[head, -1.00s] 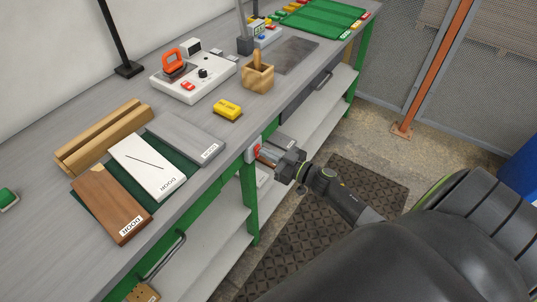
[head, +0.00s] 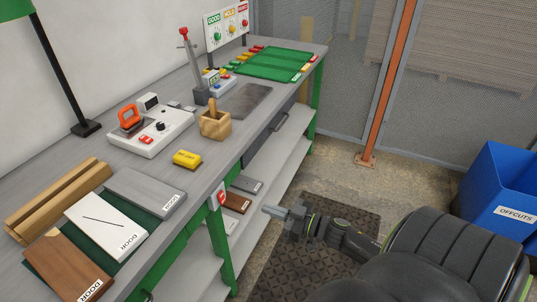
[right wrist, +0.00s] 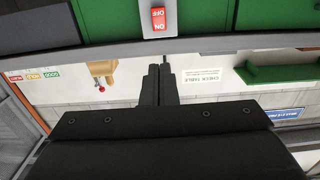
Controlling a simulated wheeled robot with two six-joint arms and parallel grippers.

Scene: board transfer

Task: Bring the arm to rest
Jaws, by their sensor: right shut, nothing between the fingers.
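My right gripper (head: 283,212) is shut and empty, held in the air in front of the bench, to the right of the red switch (head: 221,198) on the bench's front edge. In the right wrist view its two fingers (right wrist: 158,85) lie together with nothing between them. That view also shows the on/off switch (right wrist: 158,18) above the fingertips. My right arm (head: 340,236) reaches in from the lower right. My left gripper does not show.
On the bench (head: 150,166) lie a brown board (head: 70,268), a white board (head: 105,226) and a grey board (head: 147,192). A yellow block (head: 187,159) and a wooden holder (head: 215,124) stand farther back. A blue offcuts bin (head: 497,190) stands right. Floor between is open.

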